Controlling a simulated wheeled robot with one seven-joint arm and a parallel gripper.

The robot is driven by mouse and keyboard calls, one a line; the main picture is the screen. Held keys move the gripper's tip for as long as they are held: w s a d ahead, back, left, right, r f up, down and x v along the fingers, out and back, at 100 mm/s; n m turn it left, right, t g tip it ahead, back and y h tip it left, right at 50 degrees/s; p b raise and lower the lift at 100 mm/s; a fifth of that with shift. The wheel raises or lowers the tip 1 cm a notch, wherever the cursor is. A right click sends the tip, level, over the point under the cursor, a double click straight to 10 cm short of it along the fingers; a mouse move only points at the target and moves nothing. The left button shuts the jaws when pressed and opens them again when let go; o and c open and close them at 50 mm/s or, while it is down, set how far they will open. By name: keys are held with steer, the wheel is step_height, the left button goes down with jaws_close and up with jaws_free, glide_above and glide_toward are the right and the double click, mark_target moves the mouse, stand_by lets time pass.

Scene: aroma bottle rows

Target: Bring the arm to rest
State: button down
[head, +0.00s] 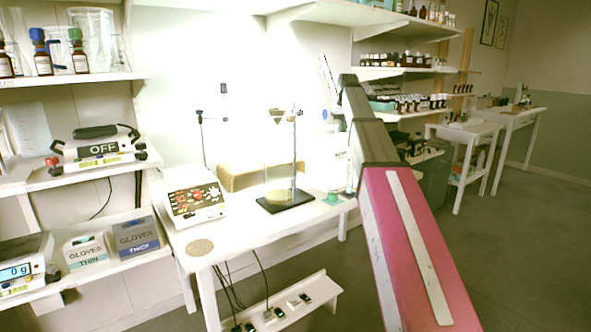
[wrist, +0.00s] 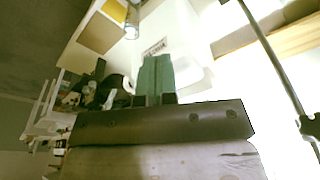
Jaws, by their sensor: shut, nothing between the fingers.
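My arm reaches up and away across the right of the head view, its pink link in front and grey links beyond. The far end of the arm is beside the white table (head: 225,247), in front of the shelves. The fingers are hard to make out in the head view. In the wrist view my gripper (wrist: 156,60) shows its two teal fingers side by side, closed together with nothing between them. A thin metal rod (wrist: 268,45) with a clamp stands to the right of the fingers, apart from them.
The table bears a retort stand (head: 286,204), a control box (head: 194,196) and glassware near my arm. Shelves with small bottles (head: 410,103) hang behind the arm. Glove boxes (head: 136,237) sit on a left shelf. Open floor (head: 520,240) lies to the right.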

steer(key=s+f, duration=0.5)
steer(key=f, duration=0.5)
steer(key=s+f+g, duration=0.1)
steer(key=s+f, duration=0.3)
steer(key=f, duration=0.6)
steer(key=s+f, duration=0.5)
steer(key=f, duration=0.5)
steer(key=s+f+m+g, duration=0.1)
steer(key=s+f, duration=1.8)
steer(key=s, duration=0.2)
steer(key=shift+s+f, duration=0.4)
